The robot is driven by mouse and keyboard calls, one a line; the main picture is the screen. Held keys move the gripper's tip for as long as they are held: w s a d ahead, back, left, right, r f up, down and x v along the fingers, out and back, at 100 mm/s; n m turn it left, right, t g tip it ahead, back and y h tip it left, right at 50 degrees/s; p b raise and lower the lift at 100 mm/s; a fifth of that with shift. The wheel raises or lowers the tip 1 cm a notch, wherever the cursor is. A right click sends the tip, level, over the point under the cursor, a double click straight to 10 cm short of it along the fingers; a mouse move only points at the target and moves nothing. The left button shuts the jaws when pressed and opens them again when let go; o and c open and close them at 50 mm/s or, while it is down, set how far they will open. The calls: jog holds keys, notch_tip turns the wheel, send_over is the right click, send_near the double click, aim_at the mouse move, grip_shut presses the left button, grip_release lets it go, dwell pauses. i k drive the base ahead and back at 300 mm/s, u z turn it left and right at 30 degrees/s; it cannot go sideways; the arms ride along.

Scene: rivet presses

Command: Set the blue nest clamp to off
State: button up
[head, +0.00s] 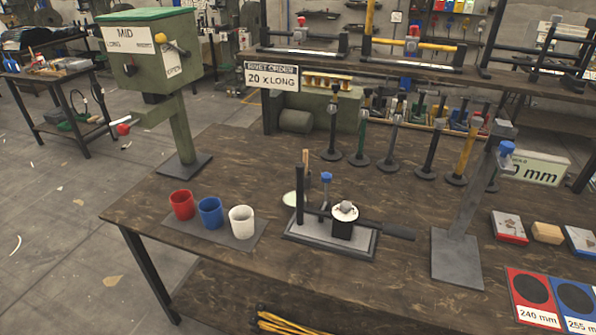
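A small press fixture on a grey base plate (328,237) stands at the middle of the table. It has a black upright post (299,194), a thin rod with a blue knob (326,176), and a black block with a round white top (344,212). A black-handled lever (398,232) reaches out to its right. A second blue knob (507,148) is on the tall grey stand at the right. I cannot tell for sure which blue part is the nest clamp, nor read its setting. My gripper is not in view.
Red, blue and white cups (241,221) stand on a grey mat left of the fixture. A green press labelled MID (150,50) stands behind them. Several upright tools (360,135) line the back. Red and blue cards (535,300) lie front right. The table's front middle is clear.

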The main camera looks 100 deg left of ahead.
aim_at(326, 177)
jog(key=u, duration=2.2)
jog(key=k, duration=0.15)
jog(key=u, duration=1.7)
jog(key=k, duration=1.15)
jog(key=u, duration=0.95)
jog(key=i, duration=1.4)
jog(key=z, duration=1.45)
jog(key=i, duration=0.75)
jog(key=z, duration=0.8)
